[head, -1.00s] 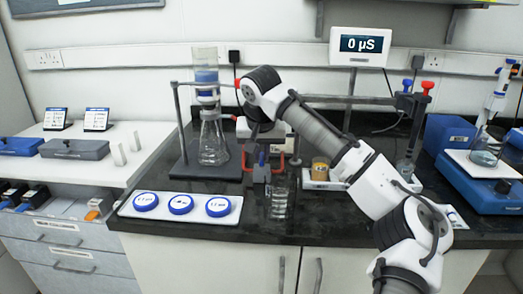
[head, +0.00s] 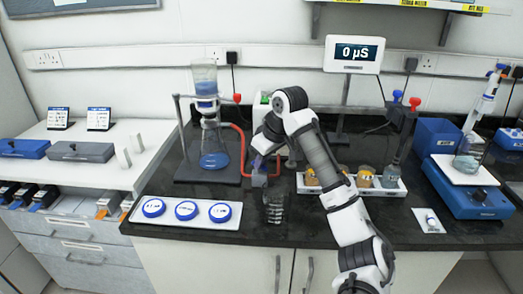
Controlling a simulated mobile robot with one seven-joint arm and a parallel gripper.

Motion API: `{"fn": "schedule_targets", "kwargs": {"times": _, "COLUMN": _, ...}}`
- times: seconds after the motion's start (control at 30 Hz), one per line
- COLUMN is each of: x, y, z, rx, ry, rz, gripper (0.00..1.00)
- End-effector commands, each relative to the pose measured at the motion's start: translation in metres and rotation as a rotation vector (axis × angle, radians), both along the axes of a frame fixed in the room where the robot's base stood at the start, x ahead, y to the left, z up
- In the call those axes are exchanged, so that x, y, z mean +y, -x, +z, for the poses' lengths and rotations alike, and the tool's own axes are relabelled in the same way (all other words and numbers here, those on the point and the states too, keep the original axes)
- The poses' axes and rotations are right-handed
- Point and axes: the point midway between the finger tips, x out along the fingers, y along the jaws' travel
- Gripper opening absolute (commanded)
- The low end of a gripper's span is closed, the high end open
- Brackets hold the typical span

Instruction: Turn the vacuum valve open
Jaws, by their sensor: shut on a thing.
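The vacuum valve (head: 259,181) is a small grey block on the black bench, with a blue handle (head: 257,163) on top. A red hose (head: 243,150) runs to it from the filter flask. My gripper (head: 258,160) is at the blue handle from above and is shut on it. My wrist partly covers the handle, so its exact angle is hard to tell. The filter flask (head: 214,160) stands upright on the stand's base, with blue liquid at its bottom. The funnel (head: 207,88) above it also holds blue liquid.
A clear glass vessel (head: 275,209) stands just in front of the valve. A white tray with blue-lidded dishes (head: 186,210) is at the front left. A blue balance (head: 466,196) stands far right.

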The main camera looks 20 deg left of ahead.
Motion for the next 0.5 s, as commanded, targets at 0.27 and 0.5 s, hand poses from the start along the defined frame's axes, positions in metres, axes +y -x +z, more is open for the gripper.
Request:
{"fn": "schedule_targets", "kwargs": {"times": 0.27, "x": 0.0004, "y": -0.0024, "z": 0.0044, "rx": 0.003, "ry": -0.001, "rz": 0.258, "gripper": 0.0}}
{"fn": "schedule_targets", "kwargs": {"times": 0.5, "x": 0.0002, "y": -0.0046, "z": 0.0034, "rx": 0.002, "ry": -0.002, "rz": 0.452, "gripper": 0.0}}
